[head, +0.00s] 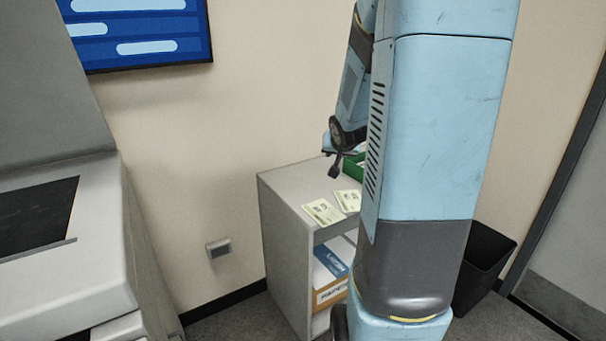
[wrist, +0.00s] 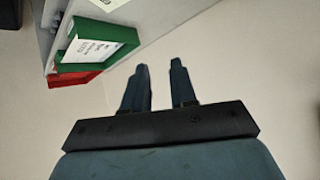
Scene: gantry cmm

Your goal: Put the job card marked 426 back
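Two pale job cards lie flat on top of the grey cabinet, a left one (head: 323,212) and a right one (head: 349,200). Their numbers are too small to read, so I cannot tell which is 426. A green holder (head: 352,168) stands behind them, partly hidden by my arm. In the wrist view the green holder (wrist: 128,37) has a white printed face, and a red holder (wrist: 72,80) is beside it. Part of a pale card (wrist: 108,3) shows at the top edge. My gripper (wrist: 159,66) is open and empty; in the head view it (head: 334,168) hangs near the cabinet's back edge.
The grey cabinet (head: 283,235) has an open shelf with blue and orange boxes (head: 328,280). A black bin (head: 482,268) stands right of it. A large grey machine (head: 60,235) fills the left. The wall is close behind the cabinet.

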